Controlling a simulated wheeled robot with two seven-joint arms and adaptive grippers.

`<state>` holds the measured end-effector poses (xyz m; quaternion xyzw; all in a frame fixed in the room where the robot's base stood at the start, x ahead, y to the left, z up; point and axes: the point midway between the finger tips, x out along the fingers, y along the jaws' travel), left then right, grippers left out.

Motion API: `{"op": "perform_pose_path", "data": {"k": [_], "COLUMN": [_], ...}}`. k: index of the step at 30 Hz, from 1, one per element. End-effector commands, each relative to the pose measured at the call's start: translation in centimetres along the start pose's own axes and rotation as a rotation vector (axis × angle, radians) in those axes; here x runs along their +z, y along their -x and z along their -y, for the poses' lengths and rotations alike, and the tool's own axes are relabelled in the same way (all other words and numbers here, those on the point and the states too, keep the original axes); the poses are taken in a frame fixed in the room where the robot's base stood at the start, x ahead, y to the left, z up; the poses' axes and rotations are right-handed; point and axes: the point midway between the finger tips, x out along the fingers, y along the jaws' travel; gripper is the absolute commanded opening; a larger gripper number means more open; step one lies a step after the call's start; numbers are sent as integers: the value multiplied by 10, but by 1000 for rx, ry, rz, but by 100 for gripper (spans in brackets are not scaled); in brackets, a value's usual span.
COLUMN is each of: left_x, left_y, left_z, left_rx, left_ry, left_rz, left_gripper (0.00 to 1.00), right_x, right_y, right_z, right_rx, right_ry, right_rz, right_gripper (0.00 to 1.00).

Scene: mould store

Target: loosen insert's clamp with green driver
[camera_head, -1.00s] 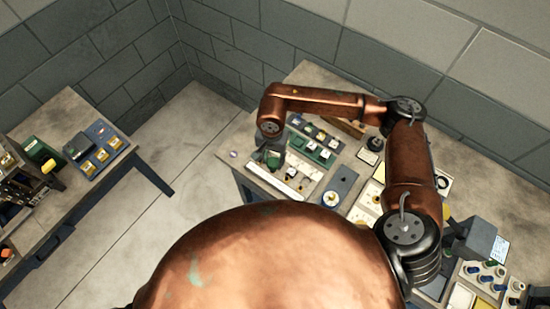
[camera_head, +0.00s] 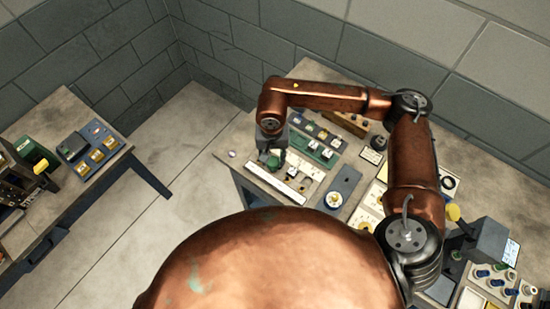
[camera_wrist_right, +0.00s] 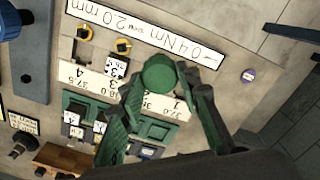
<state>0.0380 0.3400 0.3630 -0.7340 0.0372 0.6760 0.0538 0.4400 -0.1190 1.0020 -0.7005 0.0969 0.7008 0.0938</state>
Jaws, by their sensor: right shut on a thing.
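My right gripper (camera_wrist_right: 162,88) is shut on the green driver (camera_wrist_right: 158,72), whose round handle shows between the fingers. In the head view my right gripper (camera_head: 271,146) is partly hidden by its wrist, low over the near left corner of the right bench. A white strip (camera_wrist_right: 145,32) marked 0.4 Nm and 2.0 mm lies beyond the driver. I cannot tell which part is the insert's clamp. The driver's tip is hidden. My left gripper is out of view.
A green compartment tray (camera_wrist_right: 156,130) lies below the gripper. A grey plate (camera_head: 347,181) carries a round white-and-yellow piece. Several knobbed parts crowd the right side. The left bench (camera_head: 88,110) holds a blue tray (camera_head: 75,147). Floor between the benches is clear.

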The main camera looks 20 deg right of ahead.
Motion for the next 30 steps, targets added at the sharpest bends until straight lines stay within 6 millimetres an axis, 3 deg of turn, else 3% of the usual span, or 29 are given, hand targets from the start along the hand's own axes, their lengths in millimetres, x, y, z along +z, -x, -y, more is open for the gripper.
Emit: {"op": "perform_pose_path", "data": {"k": [13, 30], "left_x": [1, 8], "left_y": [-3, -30], "left_z": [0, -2], "left_rx": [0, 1], "left_ry": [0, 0], "left_rz": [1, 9], "left_gripper": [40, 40], "right_x": [1, 0], "right_y": [-1, -2], "right_z": [0, 0], "right_rx": [1, 1], "right_ry": [24, 239], "right_rz": [2, -2], "right_gripper": [0, 0]}}
